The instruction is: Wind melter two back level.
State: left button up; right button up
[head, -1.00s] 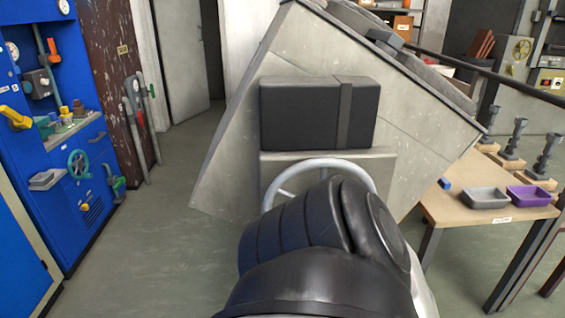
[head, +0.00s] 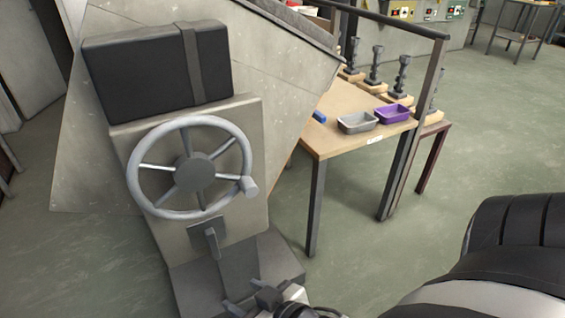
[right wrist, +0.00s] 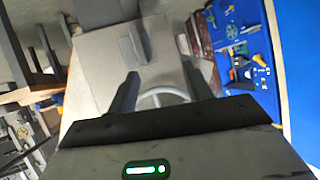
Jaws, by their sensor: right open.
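A large grey melter body (head: 95,150) stands tilted at the left of the head view, its edges slanting. No number shows on it. In front of it is a grey stand with a black box (head: 140,70) on top. A grey handwheel (head: 147,187) faces me on the stand, with a crank knob (head: 249,187) on the rim's right side. A small lever (head: 212,240) hangs below it. My right gripper (head: 232,296) is open and empty, low in front of the stand's base, apart from the wheel. The wheel (right wrist: 163,97) shows partly beyond its fingers in the wrist view. My left gripper is out of sight.
A wooden table (head: 330,135) right of the stand holds a grey tray (head: 358,123), a purple tray (head: 392,114) and a small blue item (head: 320,117). Several dark fixtures stand behind. A dark rail post (head: 405,150) rises beside the table.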

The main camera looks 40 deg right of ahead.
jog(key=w+d+r+m+t+h+b, duration=0.2)
jog(key=d+r+m+t+h+b, duration=0.1)
jog(key=d+r, duration=0.15)
jog(key=m+t+h, duration=0.2)
jog(key=m+h, duration=0.1)
send_near(246, 179)
jog(key=p+x, duration=0.1)
jog(key=x, duration=0.2)
jog(key=p+x, duration=0.1)
jog(key=x, duration=0.3)
jog(key=f+x, duration=0.1)
jog(key=x, duration=0.2)
jog(key=shift+w+d+f+p, duration=0.1)
jog(key=shift+w+p, duration=0.1)
jog(key=shift+p, duration=0.2)
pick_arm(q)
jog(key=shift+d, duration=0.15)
pick_arm(e)
jog(key=shift+w+d, duration=0.15)
jog(key=shift+w, duration=0.35)
grip_shut()
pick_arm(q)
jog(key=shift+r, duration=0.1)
pick_arm(e)
jog(key=shift+d, duration=0.1)
